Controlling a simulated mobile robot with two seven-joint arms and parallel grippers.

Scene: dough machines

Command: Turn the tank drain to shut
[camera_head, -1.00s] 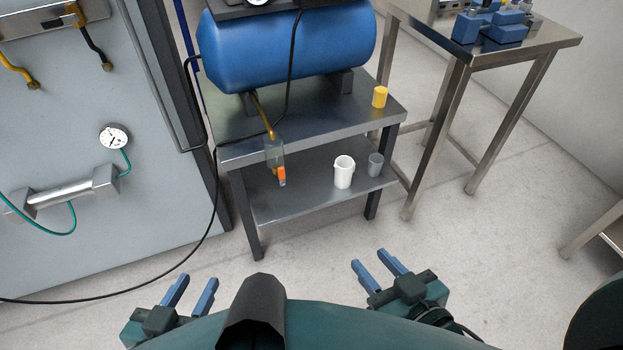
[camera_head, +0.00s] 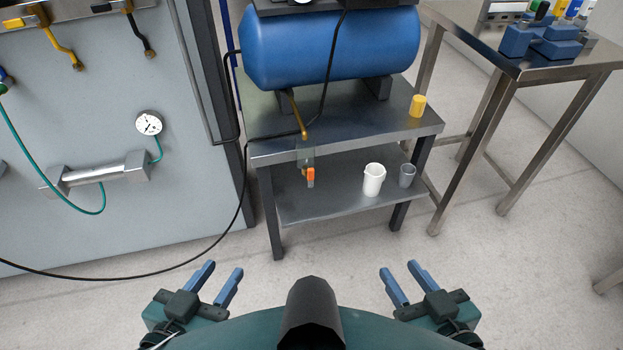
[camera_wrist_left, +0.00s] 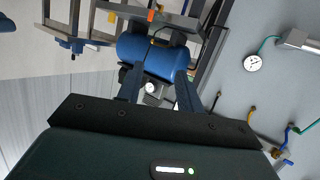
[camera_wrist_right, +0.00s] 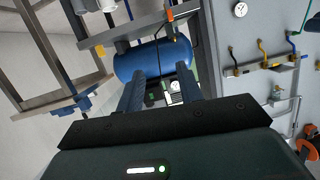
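The blue tank (camera_head: 330,45) lies on its side on a steel stand. Its drain is a brass pipe (camera_head: 296,112) that runs down from the tank to the stand's front edge. An orange drain handle (camera_head: 310,175) shows below that edge, beside a clear, see-through part; it looks upright. The tank also shows in the left wrist view (camera_wrist_left: 152,55) and the right wrist view (camera_wrist_right: 152,60). My left gripper (camera_head: 222,272) is open and empty, low in front of the stand. My right gripper (camera_head: 402,273) is open and empty, to the right, also well apart from the drain.
A white cup (camera_head: 374,180) and a grey cup (camera_head: 407,175) stand on the lower shelf (camera_head: 335,203). A yellow cylinder (camera_head: 417,106) stands on the stand's top. A black hose (camera_head: 215,233) crosses the floor at left. A wall panel (camera_head: 195,185) stands left, a steel table (camera_head: 500,55) right.

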